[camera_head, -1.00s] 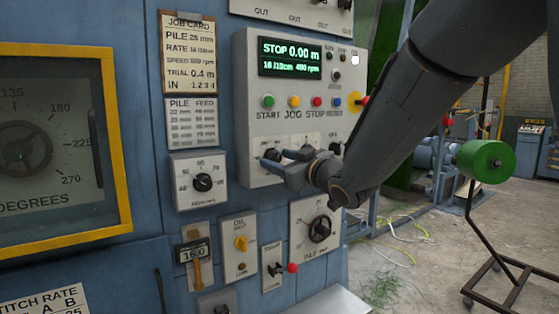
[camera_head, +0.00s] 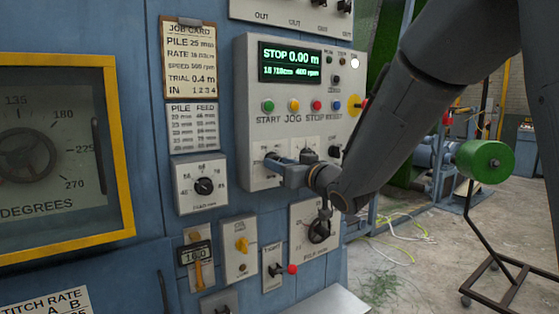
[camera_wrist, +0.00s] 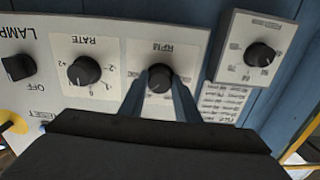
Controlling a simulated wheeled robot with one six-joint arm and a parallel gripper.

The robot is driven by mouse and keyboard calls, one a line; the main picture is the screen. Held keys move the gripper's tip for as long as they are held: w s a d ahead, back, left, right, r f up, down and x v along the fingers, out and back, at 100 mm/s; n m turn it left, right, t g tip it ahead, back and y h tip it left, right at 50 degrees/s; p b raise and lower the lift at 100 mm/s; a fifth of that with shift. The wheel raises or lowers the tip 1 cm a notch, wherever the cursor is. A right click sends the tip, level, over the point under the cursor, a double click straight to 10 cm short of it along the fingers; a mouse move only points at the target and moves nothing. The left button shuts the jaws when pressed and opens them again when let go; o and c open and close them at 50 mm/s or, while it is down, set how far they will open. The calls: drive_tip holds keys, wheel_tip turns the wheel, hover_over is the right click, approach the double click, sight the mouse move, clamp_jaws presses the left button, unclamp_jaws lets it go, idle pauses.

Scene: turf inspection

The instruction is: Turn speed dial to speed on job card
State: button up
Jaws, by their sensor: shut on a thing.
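The black speed dial, marked RPM, (camera_wrist: 159,77) is on the light control panel (camera_wrist: 118,45) in the wrist view. My gripper (camera_wrist: 160,84) has one finger on each side of the dial and is shut on it. In the head view my gripper (camera_head: 272,162) reaches the panel's lower left and mostly hides the dial. The job card (camera_head: 188,62) hangs on a clipboard left of the panel; its small speed line appears to read 500 rpm. The green display (camera_head: 290,62) shows STOP, 0.00 m and 400 rpm. The dial's pointer cannot be made out.
The RATE dial (camera_wrist: 84,70) is beside the speed dial. A separate dial box (camera_head: 202,184) is below the job card. Coloured START, JOG, STOP and RESET buttons (camera_head: 302,105) sit above my gripper. A yellow-based emergency button (camera_head: 356,104) is at the panel's right edge.

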drive_tip(key=shift+m+p, duration=2.35)
drive_tip(key=shift+m, duration=1.85)
drive_tip(key=o, duration=1)
drive_tip(key=shift+o, duration=0.2)
drive_tip(key=b+v, duration=0.2)
drive_tip(key=v, duration=0.5)
drive_tip(key=shift+s+d, duration=0.2)
drive_tip(key=shift+s, duration=0.15)
